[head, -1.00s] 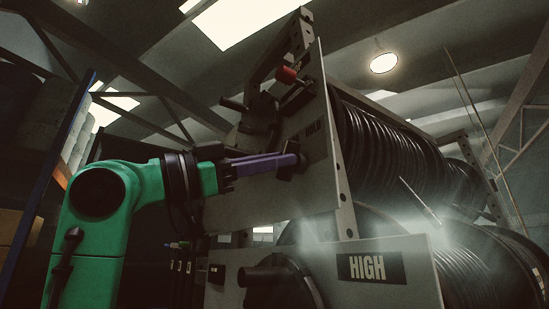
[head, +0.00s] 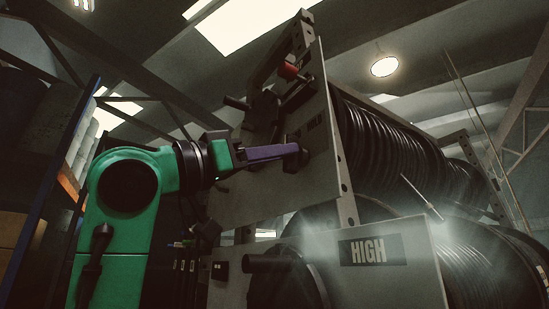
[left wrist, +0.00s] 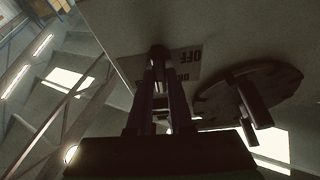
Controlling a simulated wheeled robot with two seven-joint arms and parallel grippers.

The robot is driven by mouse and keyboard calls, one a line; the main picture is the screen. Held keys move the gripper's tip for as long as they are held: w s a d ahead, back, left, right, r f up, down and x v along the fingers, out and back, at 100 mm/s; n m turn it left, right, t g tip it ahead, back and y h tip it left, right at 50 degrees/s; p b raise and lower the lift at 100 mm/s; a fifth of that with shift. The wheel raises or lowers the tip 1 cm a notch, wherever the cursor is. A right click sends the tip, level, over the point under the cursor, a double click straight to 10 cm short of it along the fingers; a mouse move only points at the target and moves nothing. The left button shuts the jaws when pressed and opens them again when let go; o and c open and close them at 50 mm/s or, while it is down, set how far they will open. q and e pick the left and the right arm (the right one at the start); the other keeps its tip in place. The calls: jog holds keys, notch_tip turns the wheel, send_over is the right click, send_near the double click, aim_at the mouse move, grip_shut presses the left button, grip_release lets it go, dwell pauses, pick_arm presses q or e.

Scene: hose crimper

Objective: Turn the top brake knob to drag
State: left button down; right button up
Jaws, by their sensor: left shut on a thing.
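My left gripper (head: 298,149), with purple fingers, reaches the grey end panel (head: 270,190) of the upper hose reel. It is shut on a small dark knob, the top brake knob (head: 305,157), mostly hidden by the fingers in the head view. In the left wrist view, the gripper (left wrist: 158,70) has the dark knob (left wrist: 158,54) between its fingertips. My right gripper is not in view.
A black crank disc (left wrist: 250,92) with a handle is beside the knob. A red knob (head: 288,71) is higher on the frame. Below is another reel panel with a "HIGH" label (head: 369,251) and a black crank (head: 265,263). Shelving (head: 82,140) stands left.

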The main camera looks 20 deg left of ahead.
pick_arm(q)
jog(key=n+t+y, duration=0.1)
jog(key=n, duration=0.2)
jog(key=n+y+b, duration=0.1)
jog(key=n+y, duration=0.1)
jog(key=n, duration=0.1)
jog(key=n+t+y, duration=0.1)
jog(key=n, duration=0.2)
jog(key=shift+s+d+r+n+t+y, duration=0.1)
jog(key=shift+s+r+n+t+y, duration=0.05)
jog(key=shift+n+t+y, duration=0.2)
jog(key=shift+n, duration=0.25)
